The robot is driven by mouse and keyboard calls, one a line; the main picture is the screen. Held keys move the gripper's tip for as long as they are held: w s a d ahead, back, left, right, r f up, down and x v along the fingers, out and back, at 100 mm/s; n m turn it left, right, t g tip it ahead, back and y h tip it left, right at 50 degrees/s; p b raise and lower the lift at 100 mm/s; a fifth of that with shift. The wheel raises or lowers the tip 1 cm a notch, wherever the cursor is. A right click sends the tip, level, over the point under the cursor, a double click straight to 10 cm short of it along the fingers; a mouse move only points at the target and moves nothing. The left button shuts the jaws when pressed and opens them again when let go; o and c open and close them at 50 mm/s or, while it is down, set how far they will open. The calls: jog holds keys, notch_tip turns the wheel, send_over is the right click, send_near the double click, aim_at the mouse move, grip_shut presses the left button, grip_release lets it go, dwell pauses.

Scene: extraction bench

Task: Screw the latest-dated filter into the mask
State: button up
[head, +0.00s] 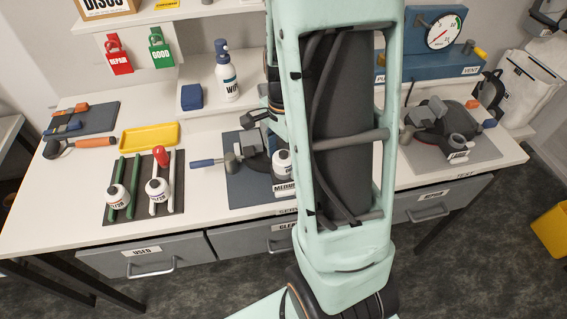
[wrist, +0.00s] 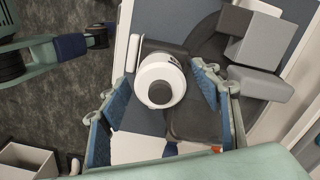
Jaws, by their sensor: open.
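In the wrist view my gripper (wrist: 160,95) is open, its blue-padded fingers on either side of a white round filter (wrist: 172,72) with a dark centre; gaps show on both sides. This filter also shows in the head view (head: 282,160), partly behind my arm, above a MEDIUM label. A dark grey mask (head: 251,146) is beside it on the blue-grey mat; in the wrist view the mask (wrist: 198,118) lies at the right. Whether the filter is seated in the mask I cannot tell. Two white dated filters, left (head: 117,196) and right (head: 157,190), stand on the left rack; their dates are hard to read.
A yellow tray (head: 149,136) and a spray bottle (head: 226,75) stand behind. Another mask (head: 437,122) lies on the right mat, near the blue gauge unit (head: 425,62). Drawers (head: 155,257) line the bench front. My arm hides the bench's middle.

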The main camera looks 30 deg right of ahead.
jog(key=n+b, duration=0.1)
jog(key=n, duration=0.3)
jog(key=shift+f, duration=0.1)
jog(key=n+b, duration=0.1)
jog(key=n, duration=0.2)
jog(key=shift+n, duration=0.3)
jog(key=n+b, duration=0.2)
jog(key=n, duration=0.4)
jog(key=shift+n, duration=0.4)
jog(key=n, duration=0.4)
jog(key=shift+n, duration=0.3)
jog(key=n, duration=0.5)
jog(key=shift+n+b, duration=0.3)
jog(key=shift+b, duration=0.05)
jog(key=shift+c, duration=0.5)
